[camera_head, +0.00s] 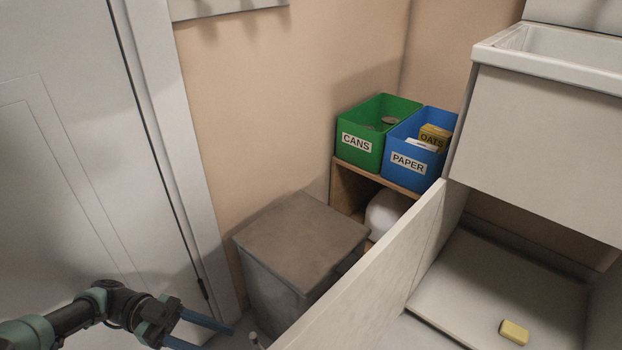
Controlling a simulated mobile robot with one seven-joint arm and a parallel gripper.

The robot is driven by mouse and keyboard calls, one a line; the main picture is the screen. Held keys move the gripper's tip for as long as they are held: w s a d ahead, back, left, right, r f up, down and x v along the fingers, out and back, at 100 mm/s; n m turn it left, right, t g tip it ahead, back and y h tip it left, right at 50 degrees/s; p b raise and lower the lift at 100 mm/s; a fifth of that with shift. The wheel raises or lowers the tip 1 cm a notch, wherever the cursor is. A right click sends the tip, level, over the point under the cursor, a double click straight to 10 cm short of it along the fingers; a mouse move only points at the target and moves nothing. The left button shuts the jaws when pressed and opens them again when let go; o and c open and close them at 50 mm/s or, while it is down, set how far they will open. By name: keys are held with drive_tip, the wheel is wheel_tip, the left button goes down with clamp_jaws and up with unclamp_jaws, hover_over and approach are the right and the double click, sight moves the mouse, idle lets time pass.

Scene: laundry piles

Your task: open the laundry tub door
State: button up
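The laundry tub (540,145) stands at the right, a pale cabinet with a white basin (555,68) on top. Its door (385,265) stands swung wide open, jutting from the cabinet toward the bottom of the view. The inside shows, with a yellow block like a sponge or soap (514,331) on its floor. My gripper (222,336) is low at the left, its two blue fingers apart with nothing seen between them. It is left of the door and apart from it. A small pale knob-like piece (254,339) shows near the door's lower edge; its attachment is unclear.
A grey lidded bin (300,240) stands between my gripper and the back wall. A wooden shelf (345,190) holds a green CANS box (360,152) and a blue PAPER box (402,170). A white room door (70,150) is at the left.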

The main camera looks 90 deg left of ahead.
drive_tip(key=shift+b+v, duration=1.25)
drive_tip(key=shift+v, duration=0.75)
drive_tip(key=shift+d, duration=0.1)
